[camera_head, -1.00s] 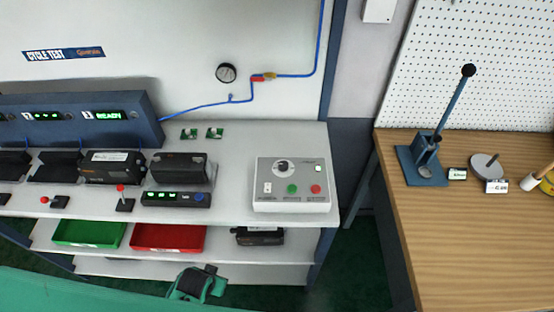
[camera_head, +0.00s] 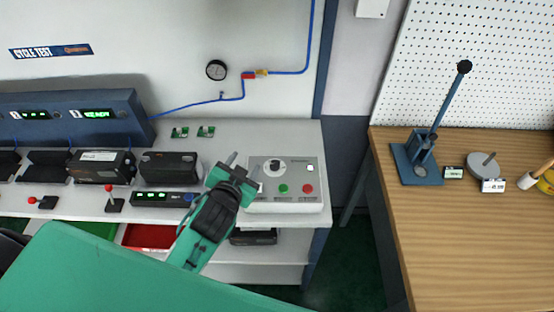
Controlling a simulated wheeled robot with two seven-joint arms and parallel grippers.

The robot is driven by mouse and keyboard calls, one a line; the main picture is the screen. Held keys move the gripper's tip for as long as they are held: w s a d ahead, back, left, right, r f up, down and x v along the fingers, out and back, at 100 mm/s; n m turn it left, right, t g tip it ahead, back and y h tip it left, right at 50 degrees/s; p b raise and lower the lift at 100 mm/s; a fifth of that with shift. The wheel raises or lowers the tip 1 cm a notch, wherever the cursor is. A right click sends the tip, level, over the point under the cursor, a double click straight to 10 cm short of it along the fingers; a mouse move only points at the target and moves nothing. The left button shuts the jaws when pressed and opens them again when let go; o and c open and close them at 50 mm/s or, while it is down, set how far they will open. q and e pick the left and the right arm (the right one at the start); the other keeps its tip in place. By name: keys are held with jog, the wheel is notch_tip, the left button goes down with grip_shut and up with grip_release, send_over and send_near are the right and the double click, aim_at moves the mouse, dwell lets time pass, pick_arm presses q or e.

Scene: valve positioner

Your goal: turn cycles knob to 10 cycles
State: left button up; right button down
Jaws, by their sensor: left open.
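The control box (camera_head: 305,207) is light grey and stands at the right end of the grey bench. Its round cycles knob (camera_head: 271,166) is black on a pale dial at the upper left of the panel; its exact setting is too small to read. My left gripper (camera_head: 243,164) is open, with two thin grey fingers pointing up and away. It is at the left edge of the box, just left of the knob and apart from it in the picture. It covers the box's left edge and part of the white switch. My right gripper is out of view.
The box also has a green button (camera_head: 283,189) and a red button (camera_head: 308,189). A black valve unit (camera_head: 170,167) and a small display (camera_head: 152,198) sit left of the gripper. A red tray (camera_head: 147,237) is below. The wooden table (camera_head: 465,245) stands right, beyond a gap.

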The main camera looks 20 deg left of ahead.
pick_arm(q)
jog(key=w+d+r+m+t+h, duration=0.3)
jog(key=d+r+m+h, duration=0.15)
jog(key=r, duration=0.35)
jog(key=w+d+r+m+t+h, duration=0.3)
jog(key=d+r+m+t+h, duration=0.15)
jog(key=r, duration=0.25)
jog(key=s+d+r+m+g+h, duration=0.2)
jog(key=d+m+g+h, duration=0.55)
jog(key=m, duration=0.35)
jog(key=s+d+r+m+g+h, duration=0.2)
jog(key=d+m+g+h, duration=0.45)
jog(key=m+g, duration=0.35)
jog(key=m+g+y, duration=0.4)
jog(key=m+y, duration=0.3)
jog(key=y, duration=1.5)
send_over(275, 163)
notch_tip(275, 163, down, 13)
notch_tip(275, 163, down, 12)
jog(key=p, duration=0.4)
jog(key=shift+s, duration=0.1)
jog(key=shift+f, duration=0.65)
